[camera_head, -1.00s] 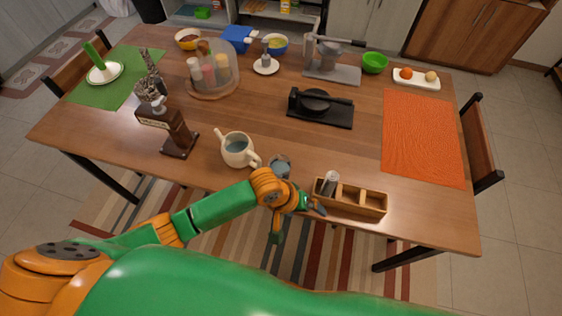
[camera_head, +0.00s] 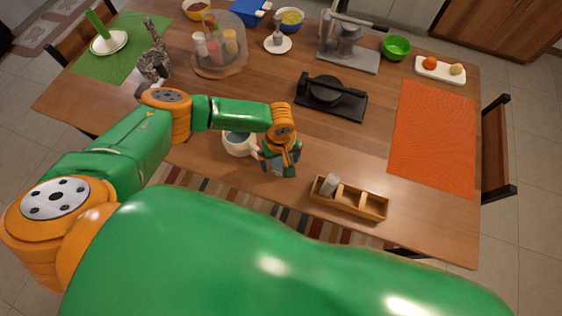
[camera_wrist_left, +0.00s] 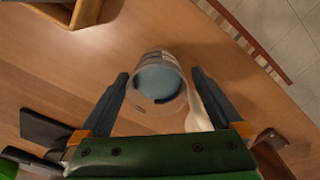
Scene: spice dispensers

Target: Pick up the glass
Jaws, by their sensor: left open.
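The glass (camera_wrist_left: 158,82) is a clear, round vessel with blue-grey contents, standing on the wooden table near its front edge. In the left wrist view it sits between the two dark fingers of my left gripper (camera_wrist_left: 160,76), which are spread apart with a gap visible on each side. In the head view my left gripper (camera_head: 281,163) is above the glass and hides most of it. My right gripper is not in view.
A cream jug (camera_head: 238,147) stands close to the left of my left gripper. A wooden divided box (camera_head: 349,198) holding a small shaker (camera_head: 330,184) lies to the right. A black press (camera_head: 331,97) stands farther back, and an orange mat (camera_head: 434,137) lies at the right.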

